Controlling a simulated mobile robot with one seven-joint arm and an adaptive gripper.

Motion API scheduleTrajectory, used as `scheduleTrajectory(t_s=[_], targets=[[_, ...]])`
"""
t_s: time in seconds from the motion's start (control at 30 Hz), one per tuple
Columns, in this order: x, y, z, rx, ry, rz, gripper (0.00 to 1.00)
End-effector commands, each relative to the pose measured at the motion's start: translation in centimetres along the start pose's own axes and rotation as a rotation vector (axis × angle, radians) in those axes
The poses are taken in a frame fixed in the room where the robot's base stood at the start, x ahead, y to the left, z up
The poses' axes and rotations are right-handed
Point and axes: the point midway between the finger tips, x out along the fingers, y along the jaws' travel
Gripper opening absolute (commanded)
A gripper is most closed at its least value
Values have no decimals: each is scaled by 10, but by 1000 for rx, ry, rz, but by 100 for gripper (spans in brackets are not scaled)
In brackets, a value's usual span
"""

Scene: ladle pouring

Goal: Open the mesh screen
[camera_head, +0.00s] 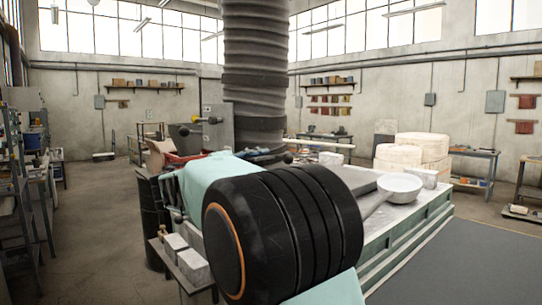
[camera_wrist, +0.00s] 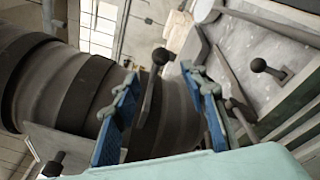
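In the wrist view, my gripper (camera_wrist: 159,72) is open, its two blue-padded fingers well apart. A dark lever with a black ball knob (camera_wrist: 160,57) shows between the fingers, with a visible gap to each pad. I cannot tell whether the lever is deep between them or beyond the tips. No mesh is clearly visible in either view, so I cannot tell the screen's position. In the head view my own arm hides most of the gripper and the place in front of it.
A ladle (camera_head: 400,187) rests on the green-sided workbench (camera_head: 410,227) at right. A ribbed duct (camera_head: 254,75) rises behind; it also shows in the wrist view (camera_wrist: 40,80). Another ball knob (camera_wrist: 258,65) stands right of the fingers. Pale blocks (camera_head: 193,266) and a dark drum (camera_head: 151,220) are at left.

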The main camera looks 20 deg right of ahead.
Motion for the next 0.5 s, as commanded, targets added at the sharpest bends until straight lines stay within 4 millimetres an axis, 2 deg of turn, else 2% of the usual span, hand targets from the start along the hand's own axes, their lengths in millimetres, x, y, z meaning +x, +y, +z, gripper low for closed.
scheduleTrajectory(t_s=[0.3, 0.5], targets=[[58, 0, 2, -3, -3, -4, 40], [88, 0, 2, -1, -3, -3, 40]])
